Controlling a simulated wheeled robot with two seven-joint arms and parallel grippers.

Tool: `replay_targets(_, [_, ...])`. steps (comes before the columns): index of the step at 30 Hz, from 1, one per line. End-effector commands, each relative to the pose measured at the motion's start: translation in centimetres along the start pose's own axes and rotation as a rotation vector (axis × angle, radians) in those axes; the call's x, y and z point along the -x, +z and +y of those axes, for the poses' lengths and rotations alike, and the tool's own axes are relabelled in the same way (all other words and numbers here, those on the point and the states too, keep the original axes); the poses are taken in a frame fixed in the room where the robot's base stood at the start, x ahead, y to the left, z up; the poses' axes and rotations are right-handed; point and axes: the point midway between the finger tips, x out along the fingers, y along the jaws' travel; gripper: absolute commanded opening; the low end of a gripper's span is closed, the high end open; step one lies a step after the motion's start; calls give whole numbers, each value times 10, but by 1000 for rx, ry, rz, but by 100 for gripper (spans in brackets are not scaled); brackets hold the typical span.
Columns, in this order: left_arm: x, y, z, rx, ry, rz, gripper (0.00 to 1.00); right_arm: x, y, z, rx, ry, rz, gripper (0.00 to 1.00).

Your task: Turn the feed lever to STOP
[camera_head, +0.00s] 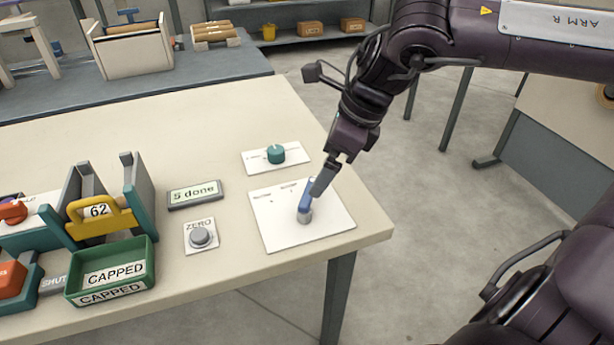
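The feed lever (305,208) is a blue handle on a grey pivot. It stands on a white plate (325,225) at the table's right end. The plate carries small dark markings along its far side, too small to read. The handle points away from the pivot, toward the far side and slightly right. My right gripper (322,182) comes down from the upper right, and its fingertips are at the handle's far end. The fingers are seen side-on and overlap, so I cannot tell whether they grip the handle or only touch it. My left gripper is not in view.
A teal knob (276,154) on a white plate sits just behind. Left are a grey ZERO button (200,236), a "5 done" display (194,194), a green CAPPED tray (110,273) and a yellow-handled part marked 62 (98,217). The table's right edge is close to the lever plate.

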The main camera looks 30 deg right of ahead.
Motion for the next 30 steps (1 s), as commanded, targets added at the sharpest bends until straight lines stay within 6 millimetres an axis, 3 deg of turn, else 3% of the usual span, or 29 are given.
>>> replay_targets(12, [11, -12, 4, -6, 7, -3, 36, -60, 0, 0, -5, 2, -1, 100])
replay_targets(25, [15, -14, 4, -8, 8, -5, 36, -69, 1, -1, -5, 0, -5, 100])
replay_targets(30, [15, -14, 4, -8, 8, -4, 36, -69, 1, -1, -5, 1, -5, 79])
